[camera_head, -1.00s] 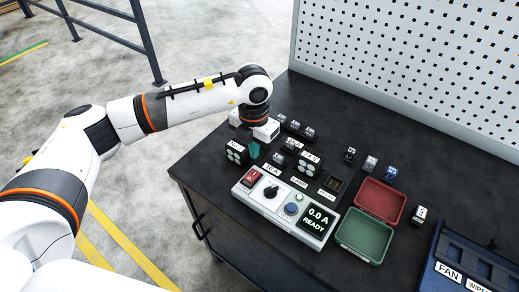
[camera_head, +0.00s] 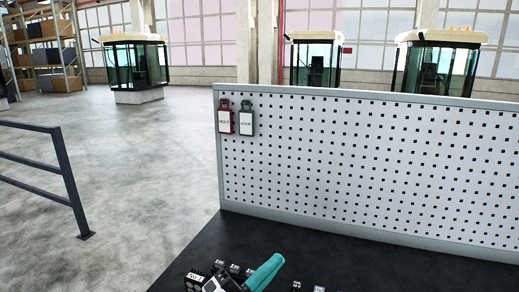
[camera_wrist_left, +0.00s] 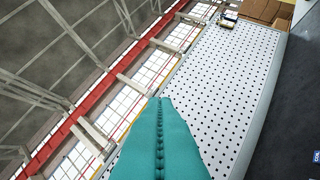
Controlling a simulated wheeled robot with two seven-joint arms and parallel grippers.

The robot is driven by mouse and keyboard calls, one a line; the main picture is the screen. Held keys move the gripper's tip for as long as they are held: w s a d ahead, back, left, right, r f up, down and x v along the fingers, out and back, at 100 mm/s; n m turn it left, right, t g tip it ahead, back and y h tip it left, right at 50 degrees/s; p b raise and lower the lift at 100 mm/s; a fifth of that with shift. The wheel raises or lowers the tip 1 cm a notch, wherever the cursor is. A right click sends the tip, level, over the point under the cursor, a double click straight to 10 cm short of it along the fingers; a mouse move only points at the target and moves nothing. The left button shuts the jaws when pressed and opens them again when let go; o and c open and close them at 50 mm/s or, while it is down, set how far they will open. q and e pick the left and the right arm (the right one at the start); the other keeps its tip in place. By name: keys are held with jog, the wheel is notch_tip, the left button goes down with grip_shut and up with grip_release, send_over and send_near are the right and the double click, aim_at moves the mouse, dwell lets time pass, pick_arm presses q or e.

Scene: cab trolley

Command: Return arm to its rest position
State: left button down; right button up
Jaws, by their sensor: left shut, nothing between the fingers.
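My left gripper (camera_head: 274,262) shows at the bottom edge of the head view, with teal fingers tilted up and to the right in front of the dark bench top (camera_head: 345,250). The rest of my left arm is out of the picture. In the left wrist view the teal fingers (camera_wrist_left: 161,102) are pressed together along a ridged seam, with nothing between them. They point up towards the pegboard and windows. My right gripper is in neither view.
A white pegboard (camera_head: 370,165) stands at the back of the bench, with a red tag (camera_head: 225,121) and a green tag (camera_head: 246,122). Small black modules (camera_head: 234,269) sit near the gripper. A dark railing (camera_head: 62,175) stands left. Vehicle cabs (camera_head: 137,65) stand behind on open floor.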

pick_arm(q)
jog(key=w+a+f+n+t+y, duration=0.2)
jog(key=a+f+n+t+y, duration=0.1)
jog(key=a+f+n+y, duration=1.2)
jog(key=s+a+f+n+g+y, duration=0.3)
jog(key=s+a+f+n+g, duration=0.1)
jog(key=s+f+n+g, duration=0.15)
jog(key=s+a+f+g, duration=0.2)
jog(key=s+f+g, duration=0.25)
jog(key=s, duration=0.45)
jog(key=s+a+f+g, duration=0.1)
jog(key=s+f+g, duration=0.35)
jog(key=s, duration=0.35)
notch_tip(320, 180, down, 25)
jog(key=s, duration=0.1)
jog(key=s+a+f+g, duration=0.1)
jog(key=s+a+f, duration=0.2)
jog(key=s+f, duration=1.4)
jog(key=shift+f+g, duration=0.2)
jog(key=shift+g, duration=0.15)
